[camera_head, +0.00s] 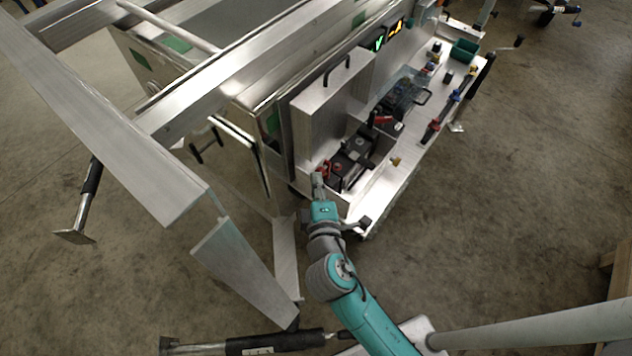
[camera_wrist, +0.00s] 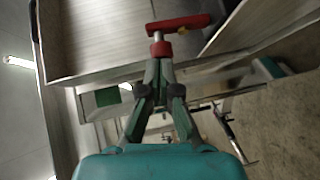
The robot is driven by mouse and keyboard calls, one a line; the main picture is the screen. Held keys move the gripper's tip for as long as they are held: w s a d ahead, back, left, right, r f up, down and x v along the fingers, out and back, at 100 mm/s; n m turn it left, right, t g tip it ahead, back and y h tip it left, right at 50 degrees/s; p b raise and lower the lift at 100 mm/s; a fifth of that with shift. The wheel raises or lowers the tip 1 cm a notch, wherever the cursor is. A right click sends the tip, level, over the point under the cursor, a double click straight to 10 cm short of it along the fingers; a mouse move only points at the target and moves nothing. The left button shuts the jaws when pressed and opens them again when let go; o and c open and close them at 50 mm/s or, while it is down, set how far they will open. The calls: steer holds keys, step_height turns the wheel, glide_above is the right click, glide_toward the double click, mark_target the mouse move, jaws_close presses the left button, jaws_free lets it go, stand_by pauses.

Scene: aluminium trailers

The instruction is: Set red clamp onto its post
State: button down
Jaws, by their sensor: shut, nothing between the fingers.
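A red clamp (camera_wrist: 180,24) shows at the top of the wrist view, with a red bar, a short silver stem and a red collar (camera_wrist: 160,49) below it. My gripper (camera_wrist: 160,66) has its fingertips together right at the lower side of that collar. The fingers are shut with nothing held between them; whether the tips touch the collar I cannot tell. In the head view my gripper (camera_head: 318,178) is at the left end of the metal work shelf, beside a small red part (camera_head: 326,167), which looks like the same clamp. Its post cannot be made out.
The shelf (camera_head: 380,190) carries a black device (camera_head: 352,155), another red-handled part (camera_head: 381,120), small coloured parts and a green bin (camera_head: 464,50). An upright metal box (camera_head: 325,110) stands behind the gripper. Trailer frame beams (camera_head: 100,120) fill the left. Floor at right is mostly clear.

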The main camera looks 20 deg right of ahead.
mark_target(323, 171)
steer(key=shift+d+r, duration=0.1)
steer(key=shift+r, duration=0.05)
steer(key=shift+w+d+r+m+g+y, duration=0.3)
steer(key=shift+d+r+m+g+y, duration=0.1)
steer(key=shift+d+m+g, duration=0.15)
steer(key=shift+w+d+r+m+g+y, duration=0.3)
steer(key=shift+d+r+m+g, duration=0.1)
steer(key=shift+m+g, duration=0.2)
steer(key=shift+w+d+r+m+g+y, duration=0.2)
steer(key=shift+w+d+m+g+y, duration=0.2)
steer(key=shift+d+g+y, duration=0.15)
steer(key=shift+w+d+r+m+g+y, duration=0.15)
steer(key=shift+w+d+m+g+y, duration=0.1)
steer(key=shift+d+m+g+y, duration=0.25)
steer(key=d+g+y, duration=0.1)
steer(key=w+d+m+y, duration=0.1)
steer(key=w+d+f+m+g+y, duration=0.1)
steer(key=d, duration=0.1)
steer(key=shift+w+g, duration=0.1)
steer(key=shift+g, duration=0.2)
steer(key=shift+w+d+f, duration=0.1)
steer(key=shift+d, duration=0.05)
steer(key=shift+r, duration=0.8)
